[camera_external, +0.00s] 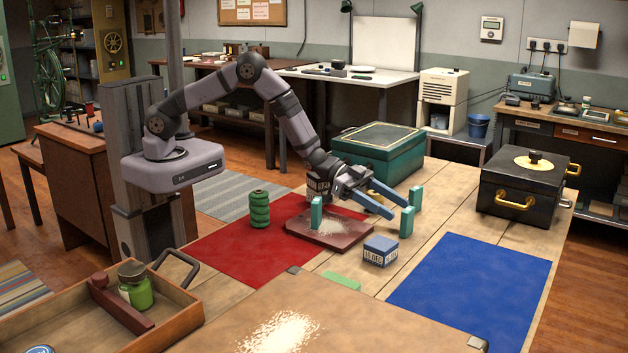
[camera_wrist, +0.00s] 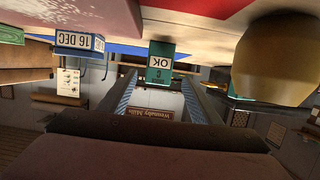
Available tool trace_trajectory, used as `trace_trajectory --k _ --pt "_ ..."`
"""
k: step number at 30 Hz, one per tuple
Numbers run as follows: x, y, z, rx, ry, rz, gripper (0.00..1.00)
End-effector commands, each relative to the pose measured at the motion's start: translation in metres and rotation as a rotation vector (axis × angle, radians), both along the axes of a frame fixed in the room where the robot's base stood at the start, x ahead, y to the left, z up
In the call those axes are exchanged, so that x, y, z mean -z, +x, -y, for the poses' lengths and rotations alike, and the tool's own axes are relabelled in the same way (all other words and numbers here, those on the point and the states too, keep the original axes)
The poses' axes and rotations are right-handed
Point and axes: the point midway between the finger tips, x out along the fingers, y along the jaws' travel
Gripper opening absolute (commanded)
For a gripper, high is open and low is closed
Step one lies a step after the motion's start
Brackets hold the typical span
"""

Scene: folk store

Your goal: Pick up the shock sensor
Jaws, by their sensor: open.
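No part is clearly marked as the shock sensor. In the wrist view, a small teal block (camera_wrist: 160,62) with an "OK" label stands ahead, between the lines of my two fingers; I cannot tell whether they reach around it. In the external view, a teal upright (camera_external: 407,222) and another (camera_external: 416,197) show at my fingertips. Another teal upright (camera_external: 316,213) stands on a reddish slab (camera_external: 345,240). My gripper (camera_external: 401,209) is open, low over the table, with blue fingers apart; it also shows in the wrist view (camera_wrist: 160,82). No object is visibly gripped.
A blue block labelled "16 DEC" (camera_external: 381,250) sits in front of my fingers; it also shows in the wrist view (camera_wrist: 78,44). A green coil stack (camera_external: 260,209) stands left. A teal case (camera_external: 380,165) and black case (camera_external: 525,188) stand behind. The blue mat (camera_external: 475,285) is clear.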

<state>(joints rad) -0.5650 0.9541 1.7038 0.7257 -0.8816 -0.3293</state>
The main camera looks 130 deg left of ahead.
Motion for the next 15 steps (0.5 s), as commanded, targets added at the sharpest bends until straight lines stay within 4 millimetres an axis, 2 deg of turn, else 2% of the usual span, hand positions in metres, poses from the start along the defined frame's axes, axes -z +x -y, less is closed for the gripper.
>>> trace_trajectory --k 8,15 --pt "0.002 0.006 0.001 0.000 0.000 -0.002 0.58" --pt "0.006 0.028 0.003 0.002 0.000 -0.002 0.58"
